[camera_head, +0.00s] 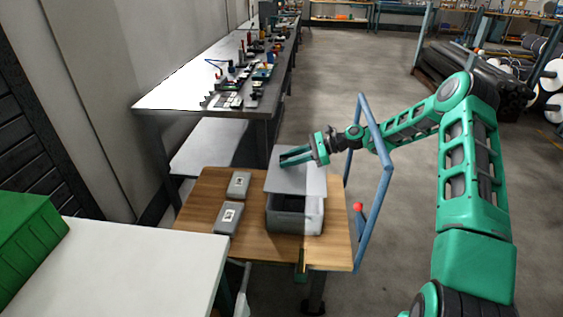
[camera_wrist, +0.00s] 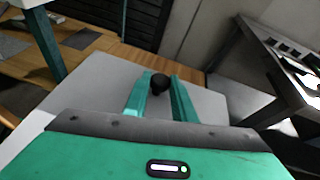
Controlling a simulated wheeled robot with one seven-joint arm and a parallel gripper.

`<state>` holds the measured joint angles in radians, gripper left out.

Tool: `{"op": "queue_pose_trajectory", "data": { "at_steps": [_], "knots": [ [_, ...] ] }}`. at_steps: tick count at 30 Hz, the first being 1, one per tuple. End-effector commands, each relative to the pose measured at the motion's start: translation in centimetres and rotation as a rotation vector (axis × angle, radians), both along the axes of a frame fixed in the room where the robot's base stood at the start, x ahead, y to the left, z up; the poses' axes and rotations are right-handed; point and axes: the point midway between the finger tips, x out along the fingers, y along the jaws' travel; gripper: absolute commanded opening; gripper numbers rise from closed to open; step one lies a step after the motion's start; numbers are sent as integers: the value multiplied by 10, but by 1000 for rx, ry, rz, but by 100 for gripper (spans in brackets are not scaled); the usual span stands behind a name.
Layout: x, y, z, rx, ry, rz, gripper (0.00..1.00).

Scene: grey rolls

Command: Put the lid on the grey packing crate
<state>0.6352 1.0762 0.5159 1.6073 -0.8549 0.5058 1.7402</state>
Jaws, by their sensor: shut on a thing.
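The grey packing crate (camera_head: 294,224) stands on the wooden table, its front part uncovered and dark inside. The flat grey lid (camera_head: 312,181) is above the back of the crate and seems tilted; whether it touches the rim I cannot tell. My gripper (camera_head: 284,160) is over the lid, shut on its dark knob. In the wrist view the round black knob (camera_wrist: 159,84) sits between my two green fingers, with the pale lid (camera_wrist: 215,103) spread below them. The crate is mostly hidden by the lid in that view.
Two small grey boxes with labels (camera_head: 239,184) (camera_head: 229,217) lie on the wooden table (camera_head: 195,196) left of the crate. A blue frame (camera_head: 378,205) rises at the table's right edge. A white table (camera_head: 130,262) is at the front left, a long cluttered bench (camera_head: 190,88) behind.

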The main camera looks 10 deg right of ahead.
Motion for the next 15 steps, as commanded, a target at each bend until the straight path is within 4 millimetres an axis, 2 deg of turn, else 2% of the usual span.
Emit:
{"op": "queue_pose_trajectory", "data": {
  "at_steps": [11,15],
  "knots": [
    [0,-1,1,-3,5,1,0],
    [0,-3,-5,-4,10,-2,0]
  ]
}}
